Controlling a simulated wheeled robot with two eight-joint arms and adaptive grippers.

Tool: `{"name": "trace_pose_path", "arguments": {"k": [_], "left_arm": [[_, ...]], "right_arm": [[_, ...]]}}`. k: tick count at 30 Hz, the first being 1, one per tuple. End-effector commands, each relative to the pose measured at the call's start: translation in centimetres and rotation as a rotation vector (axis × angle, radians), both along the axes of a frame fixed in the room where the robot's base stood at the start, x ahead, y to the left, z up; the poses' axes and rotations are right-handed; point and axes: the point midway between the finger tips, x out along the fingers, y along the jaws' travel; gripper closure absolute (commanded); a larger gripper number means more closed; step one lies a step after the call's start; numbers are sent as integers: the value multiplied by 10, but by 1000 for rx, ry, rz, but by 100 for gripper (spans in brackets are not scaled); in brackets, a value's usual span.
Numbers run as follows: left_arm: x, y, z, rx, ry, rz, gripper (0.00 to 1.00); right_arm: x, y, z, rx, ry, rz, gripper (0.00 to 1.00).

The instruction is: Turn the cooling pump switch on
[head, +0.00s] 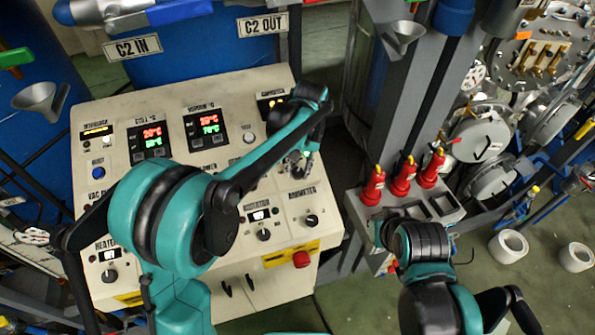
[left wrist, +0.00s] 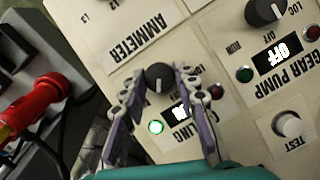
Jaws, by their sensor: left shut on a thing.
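The cooling pump switch is a black round knob (left wrist: 158,77) with a white pointer mark, on the cream control panel (head: 225,100). In the left wrist view it sits between the tips of my left gripper (left wrist: 160,84), which is shut on it. The display beside the lamp is partly behind a finger and unreadable. In the head view my left gripper (head: 298,165) is at the right part of the panel, and the knob is hidden there. My right arm shows at lower right, but I cannot make out its fingers.
The ammeter knob (head: 311,221) and a red button (head: 301,259) lie lower on the panel. The gear pump knob (left wrist: 266,11) is beside the cooling switch. Tape rolls (head: 508,246) lie on the floor.

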Motion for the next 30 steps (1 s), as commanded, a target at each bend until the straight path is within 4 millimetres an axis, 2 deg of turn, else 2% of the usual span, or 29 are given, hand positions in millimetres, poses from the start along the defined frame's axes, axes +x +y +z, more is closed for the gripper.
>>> {"name": "trace_pose_path", "arguments": {"k": [15,30], "left_arm": [[0,-3,0,134,42,-353,99],[0,-3,1,167,53,-444,99]], "right_arm": [[0,0,-18,0,0,0,100],[0,0,-21,0,0,0,100]]}}
